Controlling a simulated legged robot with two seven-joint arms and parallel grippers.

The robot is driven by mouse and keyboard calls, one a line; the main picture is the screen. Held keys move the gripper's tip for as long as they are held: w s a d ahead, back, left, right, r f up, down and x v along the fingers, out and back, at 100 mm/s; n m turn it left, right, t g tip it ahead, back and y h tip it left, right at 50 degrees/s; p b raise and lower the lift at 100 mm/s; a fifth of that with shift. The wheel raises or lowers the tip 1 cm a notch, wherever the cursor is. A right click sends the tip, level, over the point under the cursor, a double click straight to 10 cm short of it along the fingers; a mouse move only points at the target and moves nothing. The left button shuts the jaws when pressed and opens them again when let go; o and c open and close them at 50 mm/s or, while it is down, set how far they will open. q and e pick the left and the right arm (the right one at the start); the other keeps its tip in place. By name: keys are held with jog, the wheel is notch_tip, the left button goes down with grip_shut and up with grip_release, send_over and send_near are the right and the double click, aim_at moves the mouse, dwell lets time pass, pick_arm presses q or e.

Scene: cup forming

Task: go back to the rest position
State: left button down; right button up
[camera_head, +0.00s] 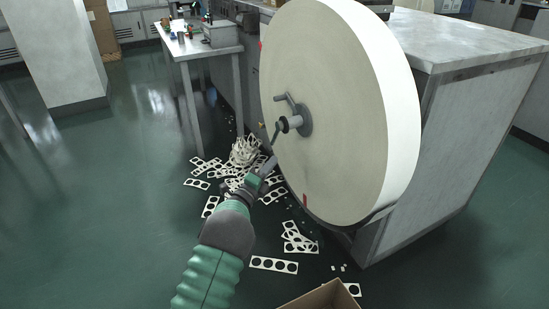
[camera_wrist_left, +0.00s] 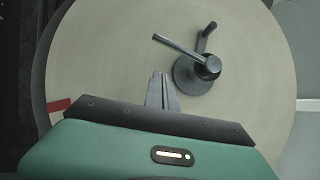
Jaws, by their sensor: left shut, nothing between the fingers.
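My left arm comes in from the bottom in the head view, and my left gripper (camera_head: 270,163) is in front of the lower left face of a large paper roll (camera_head: 345,100). In the left wrist view my left gripper (camera_wrist_left: 161,78) is shut and empty, its fingertips together below and left of the crank handle (camera_wrist_left: 180,45). The handle and hub (camera_head: 292,122) sit at the roll's centre. I cannot tell whether the fingers touch the roll. My right gripper does not show.
A grey machine cabinet (camera_head: 455,130) stands right of the roll. Punched paper scraps (camera_head: 273,264) litter the floor below it. An open cardboard box (camera_head: 322,297) is at the bottom edge. A table (camera_head: 200,45) stands at the back. The green floor at left is clear.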

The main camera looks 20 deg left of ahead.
pick_arm(q)
jog(key=s+a+n+g+y+p, duration=0.2)
jog(key=s+a+n+y+p, duration=0.25)
jog(key=s+n, duration=0.25)
jog(key=s+d+n+g+p, duration=0.1)
jog(key=s+d+n+g, duration=0.35)
jog(key=s, duration=0.75)
jog(key=s+d+f+n+g+p, duration=0.1)
jog(key=s+d+n+g+p, duration=0.15)
jog(key=s+n+g, duration=0.6)
jog(key=s+d+n+g+p, duration=0.1)
jog(key=s+d+n+g, duration=0.2)
jog(key=s, duration=1.1)
notch_tip(320, 180, up, 37)
jog(key=t+p, duration=0.1)
jog(key=p, duration=3.6)
jog(key=shift+d, duration=0.4)
